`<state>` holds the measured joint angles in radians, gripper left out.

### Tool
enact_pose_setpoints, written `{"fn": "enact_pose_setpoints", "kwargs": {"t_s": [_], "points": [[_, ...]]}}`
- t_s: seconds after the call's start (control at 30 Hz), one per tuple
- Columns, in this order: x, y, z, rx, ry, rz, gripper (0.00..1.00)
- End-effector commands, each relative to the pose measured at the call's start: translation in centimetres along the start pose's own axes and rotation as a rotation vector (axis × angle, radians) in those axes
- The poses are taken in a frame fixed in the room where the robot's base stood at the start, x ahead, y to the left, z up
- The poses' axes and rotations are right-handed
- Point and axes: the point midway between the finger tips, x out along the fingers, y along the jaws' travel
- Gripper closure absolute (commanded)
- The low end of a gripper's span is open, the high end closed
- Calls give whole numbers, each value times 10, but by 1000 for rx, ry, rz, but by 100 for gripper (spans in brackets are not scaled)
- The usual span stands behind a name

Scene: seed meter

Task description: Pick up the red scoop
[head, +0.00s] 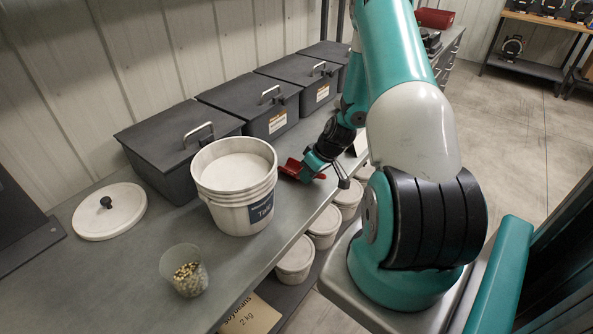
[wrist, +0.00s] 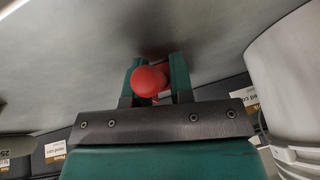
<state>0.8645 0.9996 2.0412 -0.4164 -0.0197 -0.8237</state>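The red scoop (head: 291,167) lies at the front part of the grey counter, to the right of the white bucket in the head view. My gripper (head: 317,166) is down at the scoop, with red showing on both sides of it. In the wrist view the scoop's rounded red handle end (wrist: 149,80) sits between the two green fingers of my gripper (wrist: 158,72), a little nearer the left one. Whether both fingers press on the handle cannot be told. The rest of the scoop is hidden in the wrist view.
The white bucket (head: 237,205) stands close beside the scoop. Dark lidded bins (head: 180,140) line the wall. A round lid (head: 110,211) and a clear cup of seeds (head: 186,272) are on the counter. White tubs (head: 296,262) sit below its front edge.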

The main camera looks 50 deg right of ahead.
Motion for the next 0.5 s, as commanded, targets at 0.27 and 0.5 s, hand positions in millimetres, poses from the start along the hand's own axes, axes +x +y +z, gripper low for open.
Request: {"fn": "enact_pose_setpoints", "kwargs": {"t_s": [0.27, 0.5], "points": [[0, 0, 0, 0, 0, 0, 100], [-1, 0, 0, 0, 1, 1, 100]]}}
